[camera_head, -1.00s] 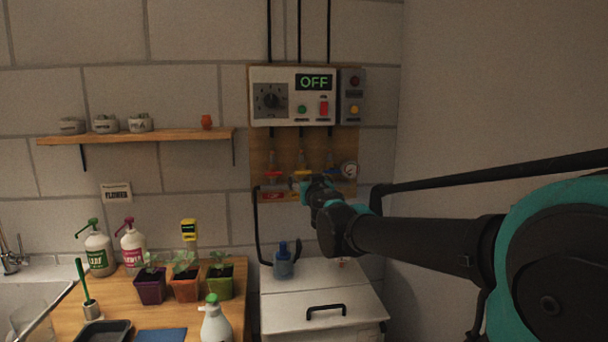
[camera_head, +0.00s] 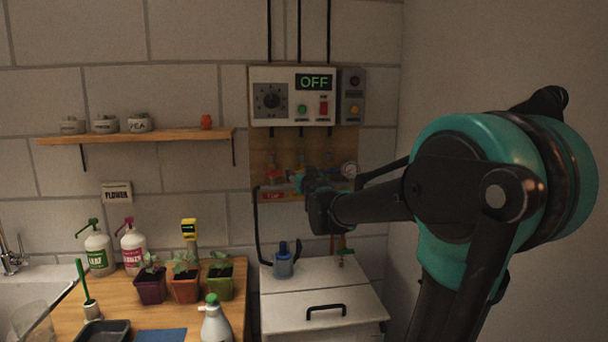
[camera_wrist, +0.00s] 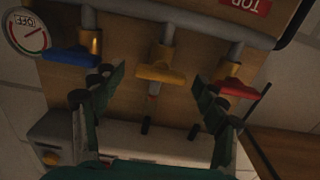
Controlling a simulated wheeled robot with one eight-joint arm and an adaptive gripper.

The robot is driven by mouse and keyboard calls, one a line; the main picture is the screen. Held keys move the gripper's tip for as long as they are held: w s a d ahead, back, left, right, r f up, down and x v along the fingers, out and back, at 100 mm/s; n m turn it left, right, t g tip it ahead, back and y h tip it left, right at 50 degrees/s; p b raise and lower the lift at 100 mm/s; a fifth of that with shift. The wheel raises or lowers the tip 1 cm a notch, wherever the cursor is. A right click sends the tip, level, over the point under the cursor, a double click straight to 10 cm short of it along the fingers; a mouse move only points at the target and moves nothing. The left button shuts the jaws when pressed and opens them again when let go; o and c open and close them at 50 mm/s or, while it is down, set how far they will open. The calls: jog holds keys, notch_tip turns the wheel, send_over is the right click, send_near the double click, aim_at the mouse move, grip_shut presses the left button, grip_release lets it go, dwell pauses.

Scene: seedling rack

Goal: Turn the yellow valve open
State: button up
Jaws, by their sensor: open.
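The yellow valve (camera_wrist: 162,72) is in the middle of the wrist view, its handle lying across its pipe. My gripper (camera_wrist: 155,88) is open, with one finger to the left of the yellow handle and one to the right. I see no contact with the handle. In the head view my gripper (camera_head: 302,183) is in front of the valve board and hides the yellow valve.
The blue valve (camera_wrist: 70,56) and the red valve (camera_wrist: 238,88) flank the yellow one, close to my fingers. A gauge (camera_wrist: 26,33) is at the upper left. The control box (camera_head: 292,96) above the board reads OFF.

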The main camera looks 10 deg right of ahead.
jog(key=shift+c, duration=0.6)
jog(key=c, duration=1)
jog(key=shift+n, duration=0.4)
jog(key=shift+a+f+n, duration=0.1)
jog(key=shift+n, duration=4.15)
jog(key=shift+a+f+n, duration=0.1)
jog(key=shift+n, duration=4.15)
